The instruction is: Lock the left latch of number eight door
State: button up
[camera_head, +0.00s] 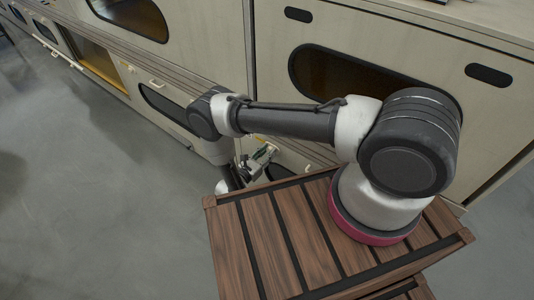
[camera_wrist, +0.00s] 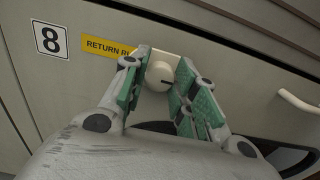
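The number eight door (camera_wrist: 40,100) carries a white "8" label and a yellow label (camera_wrist: 105,46) that begins "RETURN". A round, pale latch knob (camera_wrist: 160,74) with a short dark mark on its face sits just right of the yellow label. My gripper (camera_wrist: 163,62) has its green-padded fingers on either side of this knob. Both fingers look very close to it; whether they press on it cannot be told. In the head view my gripper (camera_head: 263,154) is small and partly hidden, down beside the cabinet front behind my arm.
A pale bar handle (camera_wrist: 300,102) and a dark oval opening (camera_wrist: 288,157) lie to the right in the wrist view. In the head view, cabinet doors with dark oval windows (camera_head: 330,73) run along the wall. Open grey floor (camera_head: 100,190) lies to the left.

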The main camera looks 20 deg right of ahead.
grip_shut()
jog(key=shift+n, duration=0.4)
jog(key=n, duration=0.3)
jog(key=shift+n, duration=0.3)
jog(key=n, duration=0.4)
jog(key=shift+w+a+n, duration=0.1)
jog(key=shift+n, duration=0.2)
jog(key=n, duration=0.4)
jog(key=shift+f+n, duration=0.1)
jog(key=shift+n, duration=2.3)
